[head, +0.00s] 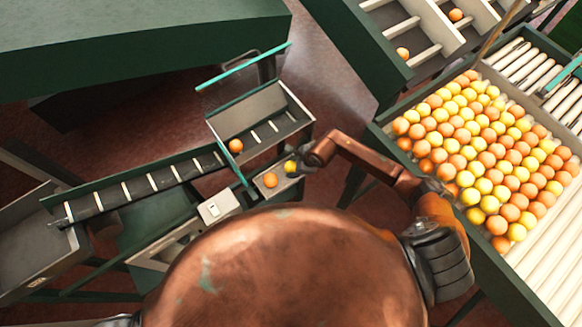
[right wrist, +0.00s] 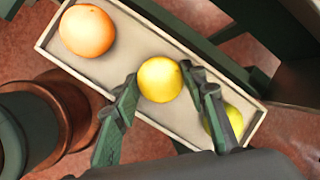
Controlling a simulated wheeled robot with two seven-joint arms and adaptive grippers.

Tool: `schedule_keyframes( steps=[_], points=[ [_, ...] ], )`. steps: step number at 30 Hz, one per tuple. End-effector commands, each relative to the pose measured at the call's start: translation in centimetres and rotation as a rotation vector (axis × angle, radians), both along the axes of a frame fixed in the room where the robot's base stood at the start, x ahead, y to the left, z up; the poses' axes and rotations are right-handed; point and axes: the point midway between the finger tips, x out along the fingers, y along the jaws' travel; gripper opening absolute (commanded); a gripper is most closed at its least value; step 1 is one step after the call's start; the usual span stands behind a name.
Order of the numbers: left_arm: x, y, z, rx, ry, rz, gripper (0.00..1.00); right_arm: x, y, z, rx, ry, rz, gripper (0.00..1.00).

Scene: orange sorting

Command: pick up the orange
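An orange (right wrist: 87,31) lies at the left end of a narrow pale tray (right wrist: 65,64) in the right wrist view; it also shows in the head view (head: 270,180). A yellow fruit (right wrist: 160,79) is between the fingertips of my right gripper (right wrist: 160,70), which is over the tray. The fingertips are close to both sides of it; I cannot tell whether they grip it. A second yellow fruit (right wrist: 233,122) is partly hidden behind the right finger. In the head view, another orange (head: 236,146) sits on the conveyor. My left gripper is not in view.
A sloped conveyor (head: 150,183) with cross slats runs left of the tray. A roller table (head: 540,262) full of orange and yellow fruits stands at the right. A green-sided chute (head: 420,37) holding two oranges stands at the top. Green machine frames (head: 140,35) surround the tray area.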

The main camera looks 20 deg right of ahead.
Motion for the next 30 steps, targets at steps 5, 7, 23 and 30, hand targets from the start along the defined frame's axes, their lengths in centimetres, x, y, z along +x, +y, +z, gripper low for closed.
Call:
schedule_keyframes(
  steps=[5, 7, 23, 30],
  points=[
    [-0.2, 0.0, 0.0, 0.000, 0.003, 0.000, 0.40, 0.0, 0.0, 0.0, 0.000, 0.000, 0.000, 0.26],
    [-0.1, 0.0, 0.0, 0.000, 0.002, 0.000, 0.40, 0.0, 0.0, 0.0, -0.001, 0.000, 0.000, 0.21],
    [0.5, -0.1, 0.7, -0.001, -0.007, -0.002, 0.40, 0.0, -0.1, 1.0, -0.001, -0.001, 0.001, 0.13],
    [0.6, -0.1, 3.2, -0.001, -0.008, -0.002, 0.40, -0.8, -0.1, 4.5, -0.002, 0.000, 0.001, 0.13]
  ],
)
